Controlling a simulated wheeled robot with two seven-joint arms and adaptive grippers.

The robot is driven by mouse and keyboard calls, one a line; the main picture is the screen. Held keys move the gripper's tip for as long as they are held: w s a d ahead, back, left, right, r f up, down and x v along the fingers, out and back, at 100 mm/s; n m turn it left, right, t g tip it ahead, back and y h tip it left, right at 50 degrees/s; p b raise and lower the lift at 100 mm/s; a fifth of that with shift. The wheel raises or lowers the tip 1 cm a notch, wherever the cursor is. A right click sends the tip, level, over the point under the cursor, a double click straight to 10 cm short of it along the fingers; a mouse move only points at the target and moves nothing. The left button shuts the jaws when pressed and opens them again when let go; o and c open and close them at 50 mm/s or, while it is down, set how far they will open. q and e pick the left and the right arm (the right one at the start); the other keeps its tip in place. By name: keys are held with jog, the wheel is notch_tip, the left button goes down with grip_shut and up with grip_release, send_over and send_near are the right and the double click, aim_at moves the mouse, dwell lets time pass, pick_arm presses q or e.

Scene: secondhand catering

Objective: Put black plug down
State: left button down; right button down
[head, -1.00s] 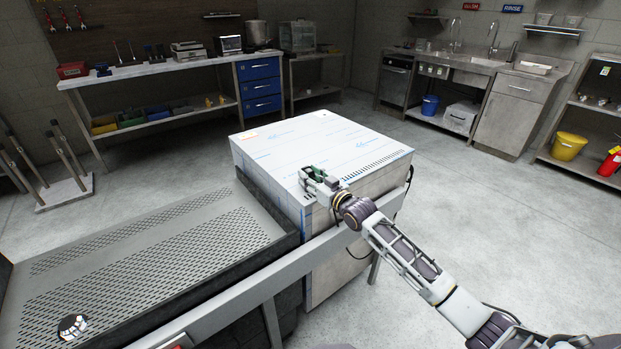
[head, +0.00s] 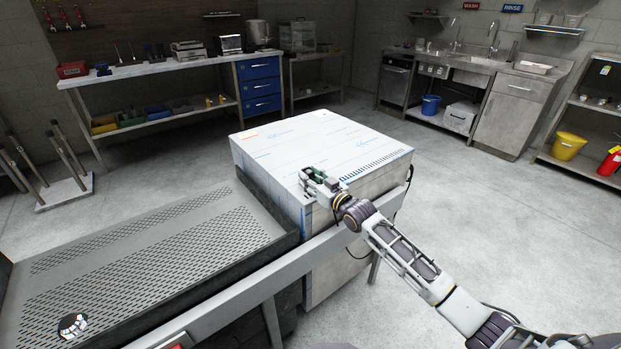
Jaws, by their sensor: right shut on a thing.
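My right gripper (head: 310,182) is at the near top edge of a large box-shaped appliance (head: 325,140) covered in white and blue film. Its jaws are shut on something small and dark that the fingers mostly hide. I cannot make out the black plug clearly there. A black cord (head: 410,174) shows at the appliance's right corner, and a thin dark loop hangs below my right forearm. My left gripper is not in view.
A perforated metal tray (head: 200,235) adjoins the appliance on the left, with a small black-and-white object (head: 73,325) in it. A metal rail (head: 235,295) runs along the front. Open floor (head: 480,220) lies to the right.

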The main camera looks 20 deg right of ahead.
aim_at(311, 176)
jog(key=c, duration=0.9)
grip_release()
jog(key=shift+s+f, duration=0.1)
jog(key=shift+f, duration=0.3)
jog(key=shift+c, duration=0.2)
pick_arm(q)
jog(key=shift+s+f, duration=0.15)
pick_arm(e)
jog(key=shift+r, duration=0.4)
jog(key=shift+s+d+r, duration=0.15)
jog(key=shift+s+d, duration=0.05)
jog(key=shift+s, duration=0.3)
jog(key=shift+s+d+r, duration=0.1)
jog(key=shift+s+d, duration=0.05)
jog(key=shift+s, duration=0.3)
jog(key=shift+p+v, duration=0.4)
jog(key=shift+v, duration=0.85)
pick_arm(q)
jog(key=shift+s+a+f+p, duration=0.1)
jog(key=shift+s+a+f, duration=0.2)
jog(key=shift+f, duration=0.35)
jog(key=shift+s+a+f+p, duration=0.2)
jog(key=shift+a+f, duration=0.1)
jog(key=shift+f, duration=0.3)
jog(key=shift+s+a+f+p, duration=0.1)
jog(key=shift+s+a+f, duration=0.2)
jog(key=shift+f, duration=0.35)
pick_arm(e)
jog(key=v, duration=0.7)
jog(key=shift+r, duration=0.2)
